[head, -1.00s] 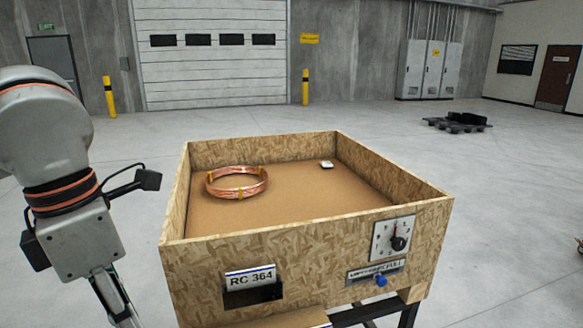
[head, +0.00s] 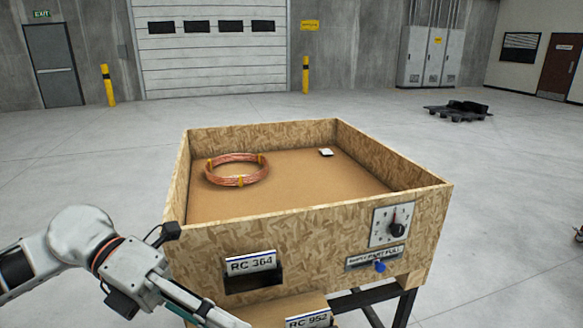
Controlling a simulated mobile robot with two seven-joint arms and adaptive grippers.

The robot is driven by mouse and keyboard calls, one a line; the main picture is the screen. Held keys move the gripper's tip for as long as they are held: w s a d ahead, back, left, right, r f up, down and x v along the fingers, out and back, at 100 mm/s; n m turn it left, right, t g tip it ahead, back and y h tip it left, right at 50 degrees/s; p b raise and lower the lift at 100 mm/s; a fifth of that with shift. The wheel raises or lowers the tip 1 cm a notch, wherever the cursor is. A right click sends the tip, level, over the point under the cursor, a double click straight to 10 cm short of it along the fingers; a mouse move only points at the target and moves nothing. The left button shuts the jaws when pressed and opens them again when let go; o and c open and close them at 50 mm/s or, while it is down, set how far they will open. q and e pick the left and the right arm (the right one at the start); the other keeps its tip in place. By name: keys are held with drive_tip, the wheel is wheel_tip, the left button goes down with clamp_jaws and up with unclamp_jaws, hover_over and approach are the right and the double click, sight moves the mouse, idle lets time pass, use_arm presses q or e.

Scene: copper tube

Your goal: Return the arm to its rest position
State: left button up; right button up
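My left arm comes in from the lower left, and my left gripper (head: 205,309) is low in front of the box, pointing down to the right. Its fingertips are not clear enough to tell open from shut. A copper tube coil (head: 237,181) with yellow ties lies in the chipboard box (head: 310,226), at the back left of its floor. The gripper is outside the box, apart from the coil. My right gripper is not in view.
A small white object (head: 326,152) lies at the box's back right. The box front has an RC 364 label (head: 251,262), a dial (head: 397,229) and a blue knob (head: 380,267) on a slider. An RC 952 label (head: 308,321) shows below.

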use_arm(q)
drive_tip(key=w+a+f+n+t+h, duration=0.3)
drive_tip(key=w+a+f+n+t, duration=0.4)
drive_tip(key=w+f+n+t, duration=0.75)
drive_tip(key=a+f+n+t+y, duration=0.2)
drive_tip(key=a+f+n+y, duration=0.25)
drive_tip(key=a+n, duration=0.2)
drive_tip(key=s+a+f+n+g+y, duration=0.1)
drive_tip(key=s+a+f+n+y, duration=0.2)
drive_tip(key=s+a+f, duration=0.35)
drive_tip(key=s+a+f+n+g+y, duration=0.1)
drive_tip(key=s+a+f+n+y, duration=0.25)
drive_tip(key=a+f, duration=0.5)
drive_tip(key=s+a+f+n+g+y, duration=0.1)
drive_tip(key=s+a+f+n+y, duration=0.3)
drive_tip(key=f, duration=0.6)
drive_tip(key=s+d+n+t+h, duration=0.1)
drive_tip(key=d+n, duration=0.6)
drive_tip(key=d, duration=1.3)
drive_tip(key=shift+d+f, duration=0.25)
drive_tip(key=shift+f, duration=0.05)
